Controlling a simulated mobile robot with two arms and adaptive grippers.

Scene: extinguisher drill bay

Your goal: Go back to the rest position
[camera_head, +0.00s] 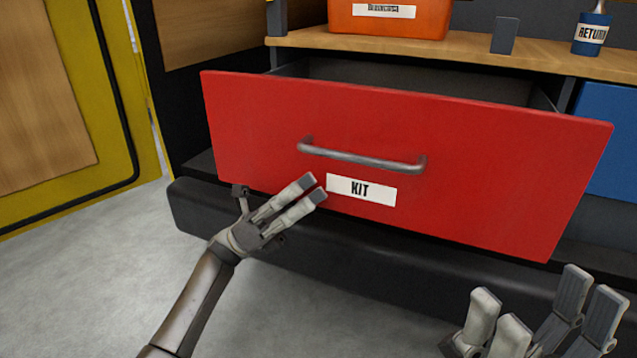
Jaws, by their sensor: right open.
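My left gripper (278,190) is in front of the lower left part of the red drawer front, below the handle and left of the KIT label. Its thumb and its two fingers are spread apart with nothing between them. My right gripper (545,300) is at the bottom right, in front of the drawer's lower right side. Its fingers are apart and empty; its lower part is cut off by the picture edge. The red drawer (490,160) stands pulled out, with a dark gap showing behind its front. Its grey bar handle (360,157) is free of both grippers.
A blue panel (612,140) is at the right. A yellow-framed panel (110,90) stands at the left. Grey floor (80,270) is clear at lower left.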

